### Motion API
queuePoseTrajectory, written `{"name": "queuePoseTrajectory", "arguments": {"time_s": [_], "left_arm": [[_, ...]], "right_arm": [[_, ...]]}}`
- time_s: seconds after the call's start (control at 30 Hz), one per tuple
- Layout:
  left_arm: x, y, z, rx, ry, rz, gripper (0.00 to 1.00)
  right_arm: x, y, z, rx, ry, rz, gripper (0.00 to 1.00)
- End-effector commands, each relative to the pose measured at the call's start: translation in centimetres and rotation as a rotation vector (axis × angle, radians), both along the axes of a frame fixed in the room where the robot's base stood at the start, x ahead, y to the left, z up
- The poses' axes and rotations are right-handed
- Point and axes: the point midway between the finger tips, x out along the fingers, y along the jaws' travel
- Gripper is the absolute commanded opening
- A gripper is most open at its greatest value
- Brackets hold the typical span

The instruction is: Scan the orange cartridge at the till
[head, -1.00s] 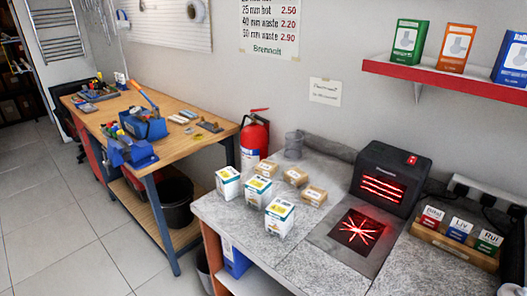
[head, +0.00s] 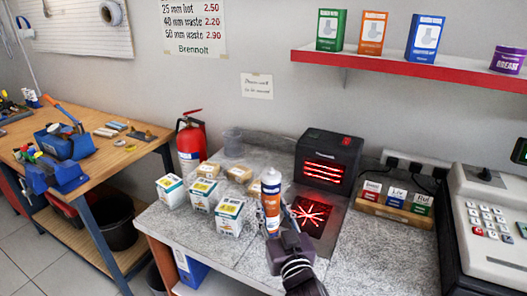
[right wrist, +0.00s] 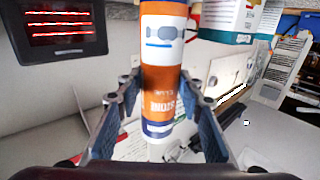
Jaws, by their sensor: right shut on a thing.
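The till scanner is a black upright box (head: 328,158) with glowing red lines, plus a flat black window (head: 304,214) in the counter with a red star pattern. The cartridge is just left of the flat window and in front of the upright box. My left gripper is not in view.
Several white-and-yellow cartons (head: 202,195) and small brown boxes stand left of the cartridge. A wooden block with coloured labels (head: 392,212) and a cash register (head: 492,215) are at right. A fire extinguisher (head: 190,142) stands behind. The counter (head: 365,262) is clear in front.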

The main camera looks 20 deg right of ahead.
Motion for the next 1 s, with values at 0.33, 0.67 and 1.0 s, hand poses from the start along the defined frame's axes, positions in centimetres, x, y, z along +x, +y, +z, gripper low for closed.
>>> {"name": "queuePoseTrajectory", "arguments": {"time_s": [0.33,0.67,1.0], "left_arm": [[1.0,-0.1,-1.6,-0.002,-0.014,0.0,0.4],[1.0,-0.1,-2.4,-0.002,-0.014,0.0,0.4],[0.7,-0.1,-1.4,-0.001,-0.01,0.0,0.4]], "right_arm": [[11.9,-5.8,2.8,0.002,-0.009,-0.155,0.0],[17.9,-8.0,6.1,0.0,-0.007,-0.217,0.0],[17.2,-10.0,6.1,-0.006,-0.004,-0.224,0.0]]}}
